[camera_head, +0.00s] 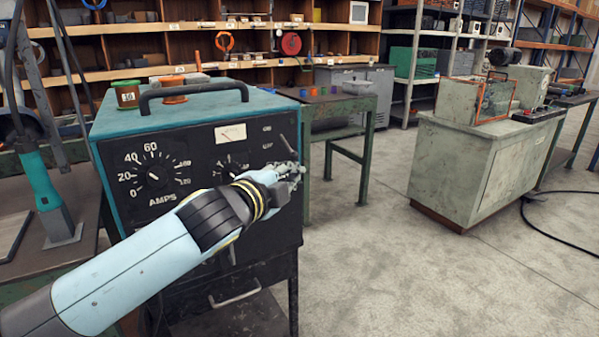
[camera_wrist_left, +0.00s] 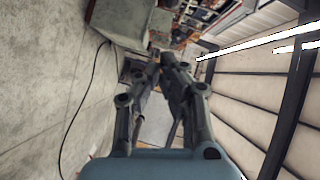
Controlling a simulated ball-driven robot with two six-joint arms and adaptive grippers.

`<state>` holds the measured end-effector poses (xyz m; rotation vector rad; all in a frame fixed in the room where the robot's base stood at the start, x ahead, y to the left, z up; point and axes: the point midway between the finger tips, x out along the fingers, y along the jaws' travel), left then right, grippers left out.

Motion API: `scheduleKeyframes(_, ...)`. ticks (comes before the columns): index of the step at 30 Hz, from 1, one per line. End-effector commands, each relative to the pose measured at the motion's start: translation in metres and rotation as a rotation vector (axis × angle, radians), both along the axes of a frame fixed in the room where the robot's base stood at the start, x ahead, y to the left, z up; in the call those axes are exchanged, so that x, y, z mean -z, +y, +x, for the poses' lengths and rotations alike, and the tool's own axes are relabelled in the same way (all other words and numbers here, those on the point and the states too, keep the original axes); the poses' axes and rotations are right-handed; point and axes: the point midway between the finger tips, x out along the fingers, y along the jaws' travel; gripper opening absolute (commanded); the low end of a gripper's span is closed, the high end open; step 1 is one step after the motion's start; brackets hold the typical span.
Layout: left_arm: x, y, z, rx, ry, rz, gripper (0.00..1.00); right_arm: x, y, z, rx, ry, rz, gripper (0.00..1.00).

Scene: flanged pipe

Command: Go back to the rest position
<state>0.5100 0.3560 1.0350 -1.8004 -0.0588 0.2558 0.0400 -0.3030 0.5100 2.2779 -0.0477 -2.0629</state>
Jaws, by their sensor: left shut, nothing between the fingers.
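My left arm comes in from the lower left in the head view. Its gripper (camera_head: 290,170) is in front of the right part of a teal and black machine with an AMPS dial (camera_head: 158,176). The arm covers the lower part of the machine's front. In the left wrist view the two gripper fingers (camera_wrist_left: 168,66) are close together at their tips, with nothing held. Whether the gripper touches the machine cannot be told. My right gripper is in neither view.
A green metal table (camera_head: 340,104) with small coloured cups stands behind the machine. A grey-green cabinet (camera_head: 480,165) stands at the right. A black cable (camera_head: 555,235) lies on the floor there. Wooden shelves (camera_head: 190,48) line the back.

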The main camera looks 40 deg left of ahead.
Motion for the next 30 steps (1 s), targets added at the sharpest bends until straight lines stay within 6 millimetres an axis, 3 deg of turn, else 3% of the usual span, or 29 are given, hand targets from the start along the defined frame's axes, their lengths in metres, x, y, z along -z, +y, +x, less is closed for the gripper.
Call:
scheduleKeyframes(6,-0.002,-0.006,-0.028,0.000,0.000,0.001,0.00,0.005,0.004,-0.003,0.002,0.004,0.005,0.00)
scheduleKeyframes(17,0.002,-0.008,-0.034,-0.002,0.001,-0.006,0.00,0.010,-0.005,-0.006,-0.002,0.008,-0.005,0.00)
scheduleKeyframes(20,0.036,-0.005,-0.036,-0.022,0.049,-0.027,0.00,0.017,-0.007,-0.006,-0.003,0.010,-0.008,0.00)
scheduleKeyframes(23,0.100,0.002,-0.043,-0.055,0.150,-0.071,0.00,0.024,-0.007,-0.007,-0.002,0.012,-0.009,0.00)
scheduleKeyframes(26,0.182,0.008,-0.062,-0.098,0.278,-0.152,0.00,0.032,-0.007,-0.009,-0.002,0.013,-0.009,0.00)
scheduleKeyframes(30,0.292,0.008,-0.106,-0.174,0.450,-0.289,0.00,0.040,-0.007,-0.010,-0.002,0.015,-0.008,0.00)
